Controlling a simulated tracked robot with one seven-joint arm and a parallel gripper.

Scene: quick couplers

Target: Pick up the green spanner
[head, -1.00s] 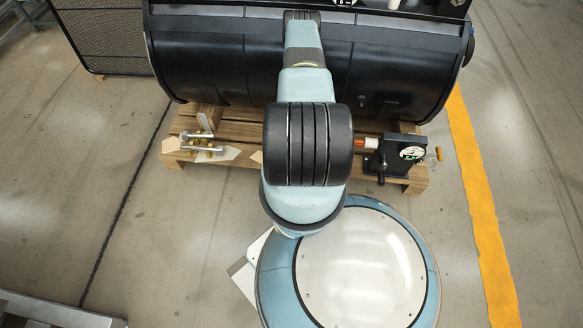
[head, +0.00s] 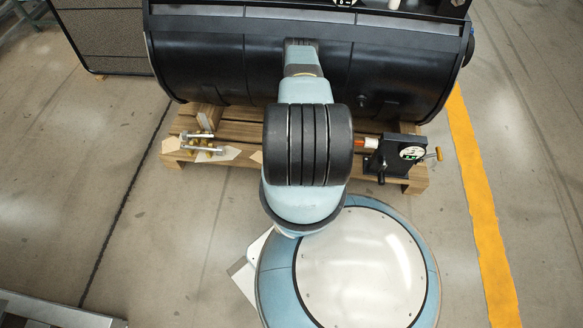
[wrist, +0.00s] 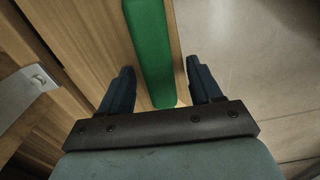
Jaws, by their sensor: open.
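The green spanner shows in the wrist view as a long green bar (wrist: 152,55) with a rounded near end. It runs away from me and out of the top of the picture, over or on a wooden board. My gripper (wrist: 165,85) is open, with one dark finger on each side of the green bar. The right finger is closer to the bar than the left one. I cannot tell whether the fingers are level with it. In the head view my own arm hides the gripper and the spanner.
A wooden pallet (head: 235,132) lies on the floor under a large black cylindrical body (head: 200,65). Brass-and-metal fittings (head: 203,143) sit at its left. A black block with a gauge (head: 398,157) stands at its right. A yellow floor stripe (head: 480,200) runs at the right.

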